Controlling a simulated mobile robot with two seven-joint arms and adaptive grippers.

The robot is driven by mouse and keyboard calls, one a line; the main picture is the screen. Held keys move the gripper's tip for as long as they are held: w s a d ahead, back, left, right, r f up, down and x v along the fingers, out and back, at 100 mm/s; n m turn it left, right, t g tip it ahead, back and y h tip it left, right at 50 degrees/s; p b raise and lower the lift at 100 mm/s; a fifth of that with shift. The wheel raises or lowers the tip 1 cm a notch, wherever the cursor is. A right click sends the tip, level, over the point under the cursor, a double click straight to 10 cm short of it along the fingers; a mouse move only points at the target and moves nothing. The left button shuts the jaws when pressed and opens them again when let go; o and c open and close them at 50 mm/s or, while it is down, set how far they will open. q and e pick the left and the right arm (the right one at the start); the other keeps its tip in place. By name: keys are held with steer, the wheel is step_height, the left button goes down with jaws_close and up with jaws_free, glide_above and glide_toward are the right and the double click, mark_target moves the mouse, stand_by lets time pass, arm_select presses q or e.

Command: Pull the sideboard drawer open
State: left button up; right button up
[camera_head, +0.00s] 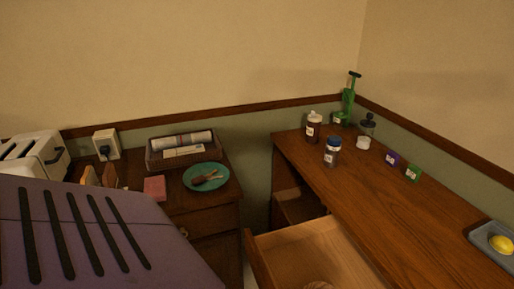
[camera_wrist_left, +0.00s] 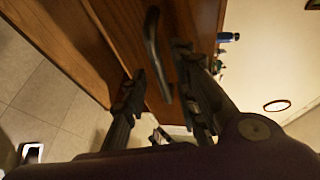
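The brown wooden sideboard (camera_head: 400,195) stands at the right in the head view. Its drawer (camera_head: 310,245) is pulled out, with the pale inside showing at the bottom edge. Part of a round thing (camera_head: 318,285) lies in it, cut off by the frame. In the left wrist view a dark curved bar handle (camera_wrist_left: 156,50) is on a wooden front (camera_wrist_left: 112,25). My left gripper (camera_wrist_left: 160,65) is open, with one finger on each side of the handle; contact is not clear. It does not show in the head view, nor does my right gripper.
On the sideboard top stand a brown bottle (camera_head: 313,127), a blue-capped jar (camera_head: 332,152), a green bottle (camera_head: 348,103), small boxes (camera_head: 412,173) and a grey tray (camera_head: 484,233) with a lemon. A lower cabinet (camera_head: 212,220) at left bears a teal plate (camera_head: 193,180) and a basket (camera_head: 153,161).

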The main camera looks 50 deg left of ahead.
arm_select(q)
steer(key=shift+r, duration=0.1)
steer(key=v, duration=1.2)
stand_by(0.4)
